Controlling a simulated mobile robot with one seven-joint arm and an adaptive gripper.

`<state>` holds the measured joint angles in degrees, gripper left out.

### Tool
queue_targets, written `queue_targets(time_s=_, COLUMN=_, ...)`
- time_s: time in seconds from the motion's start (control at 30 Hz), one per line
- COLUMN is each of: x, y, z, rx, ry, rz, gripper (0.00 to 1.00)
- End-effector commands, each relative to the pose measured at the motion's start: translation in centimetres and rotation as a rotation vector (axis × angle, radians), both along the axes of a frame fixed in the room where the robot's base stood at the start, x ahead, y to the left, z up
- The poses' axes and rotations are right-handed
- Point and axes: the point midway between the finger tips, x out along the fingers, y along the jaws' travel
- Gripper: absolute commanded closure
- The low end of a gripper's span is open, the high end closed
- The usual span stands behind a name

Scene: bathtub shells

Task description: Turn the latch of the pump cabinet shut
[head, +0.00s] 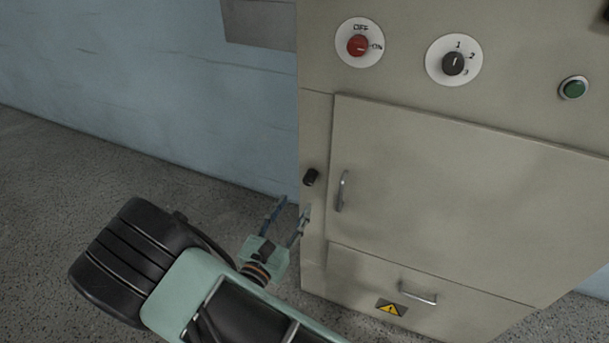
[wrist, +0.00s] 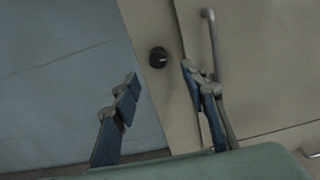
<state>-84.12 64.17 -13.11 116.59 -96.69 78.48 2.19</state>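The pump cabinet (head: 450,190) is a large beige box with a closed-looking door (head: 440,190) and a silver door handle (head: 341,191). The latch (head: 310,177) is a small black knob on the frame just left of the door. In the wrist view the latch (wrist: 158,57) appears round and dark, beyond the fingertips and between them. My gripper (head: 290,209) is open and empty, a little below and left of the latch. Its two fingers also show in the wrist view (wrist: 158,72), apart from each other. I see no contact with the latch.
Above the door are a red OFF/ON switch (head: 358,45), a black three-position dial (head: 453,63) and a green button (head: 573,88). A drawer with a handle (head: 418,293) and warning sticker (head: 390,308) lies below. A blue wall (head: 150,80) stands behind; speckled floor (head: 40,190) is clear at left.

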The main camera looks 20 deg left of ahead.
Motion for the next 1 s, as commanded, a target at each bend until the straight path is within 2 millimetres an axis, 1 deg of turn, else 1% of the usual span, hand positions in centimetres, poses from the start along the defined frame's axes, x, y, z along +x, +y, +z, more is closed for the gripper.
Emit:
queue_targets(time_s=0.07, x=0.2, y=0.2, z=-0.3, rx=-0.014, ry=0.004, rz=0.013, gripper=0.60)
queue_targets(time_s=0.17, x=1.3, y=0.2, z=-0.4, rx=-0.015, ry=0.004, rz=0.013, gripper=0.60)
queue_targets(time_s=0.4, x=5.8, y=-0.3, z=-0.3, rx=-0.012, ry=0.002, rz=0.010, gripper=0.60)
queue_targets(time_s=0.6, x=9.0, y=-0.5, z=-0.4, rx=-0.013, ry=0.004, rz=0.010, gripper=0.60)
queue_targets(time_s=0.7, x=9.9, y=-0.5, z=-0.4, rx=-0.012, ry=0.004, rz=0.011, gripper=0.60)
queue_targets(time_s=0.8, x=10.4, y=-0.6, z=-0.3, rx=-0.012, ry=0.004, rz=0.011, gripper=0.60)
queue_targets(time_s=1.0, x=10.6, y=-0.6, z=-0.3, rx=-0.012, ry=0.004, rz=0.012, gripper=0.60)
